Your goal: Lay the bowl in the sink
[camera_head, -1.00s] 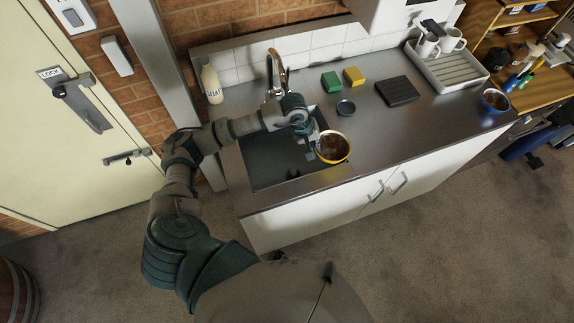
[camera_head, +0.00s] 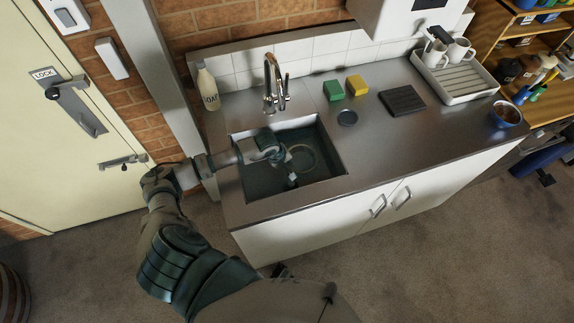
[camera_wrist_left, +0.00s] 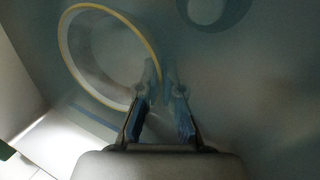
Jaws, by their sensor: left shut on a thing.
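The bowl (camera_head: 304,161), with a yellow rim, is down inside the dark sink (camera_head: 246,184), in shadow. My left gripper (camera_head: 291,180) reaches down into the sink at the bowl's near side. In the left wrist view the bowl (camera_wrist_left: 92,57) shows as a round yellow-edged ring on the left. The fingers (camera_wrist_left: 161,76) are shut on its right-hand rim. I cannot tell whether the bowl touches the sink floor. My right gripper is not in view.
The tap (camera_head: 270,84) rises behind the sink, beside a soap bottle (camera_head: 208,88).

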